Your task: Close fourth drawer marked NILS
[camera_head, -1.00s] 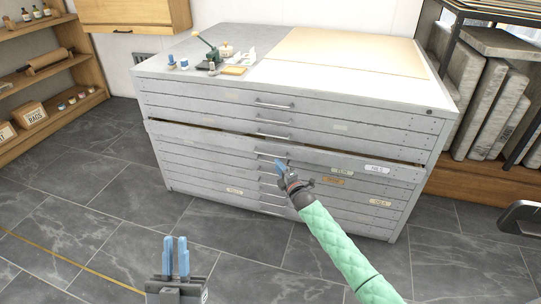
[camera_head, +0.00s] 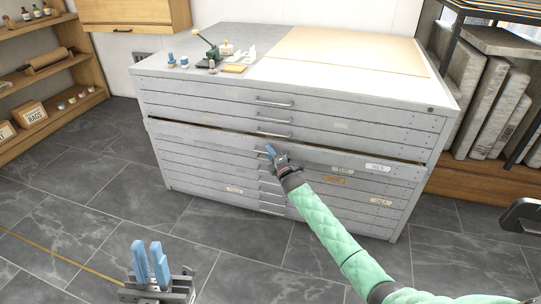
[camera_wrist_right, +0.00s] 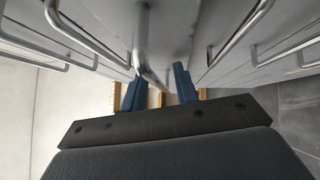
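The grey flat-file cabinet (camera_head: 200,100) stands ahead. One drawer front (camera_head: 200,136), bearing the white NILS label (camera_head: 378,168) at its right, sticks out a little, with a dark gap above it. My right gripper (camera_head: 270,151) is at the middle of that front, by the column of handles. In the right wrist view its blue fingers (camera_wrist_right: 160,90) are apart, with a metal handle (camera_wrist_right: 143,45) reaching down between them, nearer the left finger. Contact is unclear. My left gripper (camera_head: 150,262) is low at the left, away from the cabinet, empty, its fingers slightly apart.
Small tools and jars (camera_head: 212,55) and a tan sheet (camera_head: 345,50) lie on the cabinet top. Wooden shelves (camera_head: 40,80) stand at left, and large slabs (camera_head: 485,100) on a rack at right.

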